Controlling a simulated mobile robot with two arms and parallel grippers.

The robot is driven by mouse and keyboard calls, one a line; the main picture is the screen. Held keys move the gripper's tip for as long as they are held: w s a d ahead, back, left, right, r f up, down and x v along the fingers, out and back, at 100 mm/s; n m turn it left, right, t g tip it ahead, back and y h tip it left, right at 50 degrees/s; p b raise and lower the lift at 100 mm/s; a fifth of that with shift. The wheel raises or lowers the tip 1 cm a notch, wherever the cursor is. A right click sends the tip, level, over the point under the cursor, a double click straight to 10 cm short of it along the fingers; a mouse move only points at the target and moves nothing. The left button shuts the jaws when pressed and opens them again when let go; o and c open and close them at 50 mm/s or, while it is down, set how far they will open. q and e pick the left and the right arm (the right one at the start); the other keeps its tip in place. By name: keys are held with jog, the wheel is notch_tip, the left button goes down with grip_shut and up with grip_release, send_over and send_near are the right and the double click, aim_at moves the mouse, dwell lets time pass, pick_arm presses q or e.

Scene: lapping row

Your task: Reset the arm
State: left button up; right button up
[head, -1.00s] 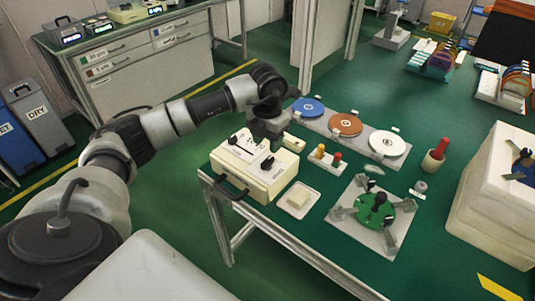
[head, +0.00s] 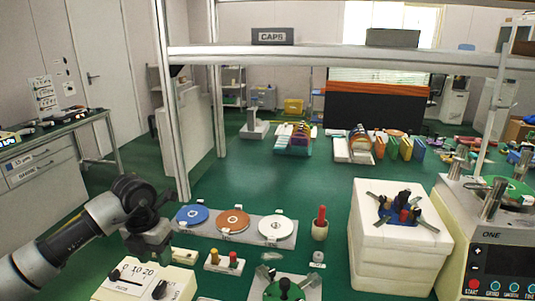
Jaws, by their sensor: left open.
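My left arm comes in from the left edge, and its left gripper (head: 158,262) points down just at the back of the cream control box (head: 143,284) with dark knobs and a 0-10-20 scale. The gripper is open, with nothing seen in it; its fingertips are partly hard to make out. I cannot tell whether it touches the box. My right arm and right gripper are not in view.
Blue (head: 192,215), brown (head: 232,220) and white discs (head: 276,228) lie on a grey plate behind the box. A green fixture (head: 284,289) is in front. A white block (head: 398,240) and a machine (head: 490,255) stand right. A shelf frame (head: 340,58) crosses above.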

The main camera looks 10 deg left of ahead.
pick_arm(q)
jog(key=s+d+r+t+h, duration=0.1)
jog(key=s+d+t+h, duration=0.1)
jog(key=d+h, duration=0.8)
jog(key=s+d+r+t+h, duration=0.1)
jog(key=s+d+r+h, duration=0.3)
jog(key=d, duration=1.1)
jog(key=w+a+r+n+t+h, duration=0.1)
jog(key=a+r+n+t+h, duration=0.15)
jog(key=n+t, duration=0.75)
jog(key=s+a+f+n+t+y, duration=0.3)
jog(key=a+f+n+y, duration=0.75)
jog(key=n+y, duration=0.85)
jog(key=s+a+f+n+g+h, duration=0.1)
jog(key=s+f+n+g, duration=0.2)
jog(key=s+f+g, duration=0.55)
jog(key=s+a+f+n+g+h, duration=0.1)
jog(key=s+f+n+g, duration=0.3)
jog(key=s, duration=0.7)
notch_tip(320, 180, down, 28)
jog(key=s+m+g, duration=0.1)
jog(key=s+g, duration=0.1)
jog(key=s+a+f, duration=0.2)
jog(key=s+f, duration=1.2)
jog(key=s, duration=0.1)
jog(key=shift+s+a+f+g+p, duration=0.15)
jog(key=shift+f+g+p, duration=0.15)
jog(key=shift+g+p, duration=0.05)
